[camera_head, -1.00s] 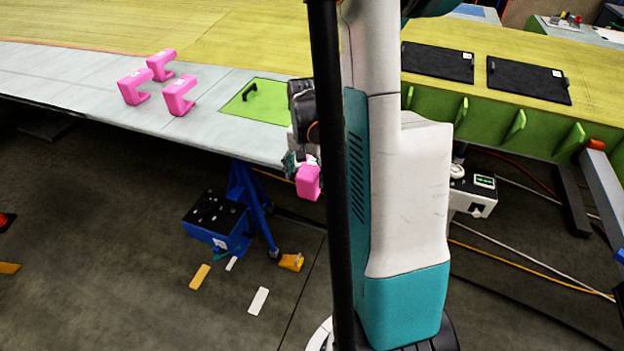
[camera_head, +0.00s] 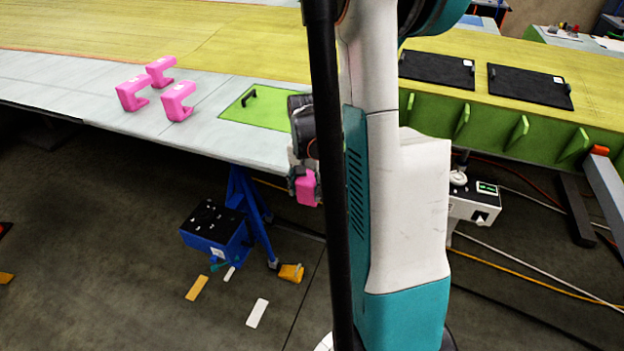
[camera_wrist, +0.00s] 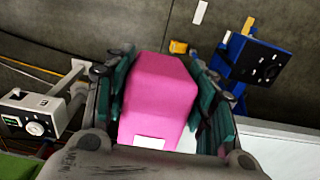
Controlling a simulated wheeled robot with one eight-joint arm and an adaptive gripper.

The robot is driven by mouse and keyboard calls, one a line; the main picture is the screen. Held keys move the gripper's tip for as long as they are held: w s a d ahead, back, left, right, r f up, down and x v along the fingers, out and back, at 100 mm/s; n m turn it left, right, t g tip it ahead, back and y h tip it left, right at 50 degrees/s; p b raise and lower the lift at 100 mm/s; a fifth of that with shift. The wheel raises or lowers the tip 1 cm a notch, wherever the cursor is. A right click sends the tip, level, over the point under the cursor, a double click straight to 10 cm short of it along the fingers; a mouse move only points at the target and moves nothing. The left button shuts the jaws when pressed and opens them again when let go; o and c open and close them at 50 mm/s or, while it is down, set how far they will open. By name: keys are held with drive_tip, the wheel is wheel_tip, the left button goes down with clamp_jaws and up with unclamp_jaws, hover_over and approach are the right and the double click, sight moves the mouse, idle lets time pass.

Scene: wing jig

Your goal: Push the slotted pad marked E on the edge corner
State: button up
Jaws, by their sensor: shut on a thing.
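My gripper (camera_head: 303,184) is shut on a pink slotted pad (camera_head: 307,190), held just off the front edge of the wing, partly hidden by my arm and a dark post. In the wrist view the pink pad (camera_wrist: 160,98) sits between the green-lined fingers of my gripper (camera_wrist: 160,95), with a white label near the bottom. No letter on it can be read. The wing's grey edge strip (camera_head: 225,145) runs beside the held pad. Its corner is hidden behind my arm.
Three more pink pads (camera_head: 132,93) stand on the grey strip at left, near a green panel (camera_head: 255,107) with a black handle. A blue stand with a box (camera_head: 215,232) is below the edge. A white box (camera_head: 473,200) is at right. Loose pieces lie on the floor.

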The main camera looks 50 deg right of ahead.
drive_tip(key=shift+a, duration=0.15)
drive_tip(key=shift+c, duration=0.4)
drive_tip(key=s+a, duration=0.3)
drive_tip(key=a, duration=0.4)
drive_tip(key=shift+r, duration=0.2)
idle(0.8)
idle(0.3)
drive_tip(key=shift+w+d+r+g+y+b, duration=0.15)
drive_tip(key=shift+w+d+y, duration=0.1)
drive_tip(key=shift+d, duration=0.25)
drive_tip(key=shift+w+d+r+g+y+b, duration=0.15)
drive_tip(key=shift+d+y, duration=0.15)
drive_tip(key=shift+d, duration=0.15)
drive_tip(key=shift+w+d+r+g+y+b, duration=0.1)
drive_tip(key=shift+w+d+y, duration=0.15)
drive_tip(key=shift+d, duration=0.25)
drive_tip(key=shift+w+d+f+b, duration=0.1)
drive_tip(key=shift+w+d+b, duration=0.2)
drive_tip(key=shift+d, duration=0.55)
drive_tip(key=shift+w+d+f+b, duration=0.15)
drive_tip(key=shift+w+d, duration=0.2)
drive_tip(key=shift+d, duration=0.45)
drive_tip(key=shift+w+d+r+b, duration=0.1)
drive_tip(key=shift+w+d+b, duration=0.2)
drive_tip(key=shift+d, duration=0.55)
drive_tip(key=shift+w+d, duration=0.15)
drive_tip(key=shift+d, duration=0.15)
drive_tip(key=shift+w+d, duration=0.1)
drive_tip(key=shift+d, duration=0.1)
idle(0.3)
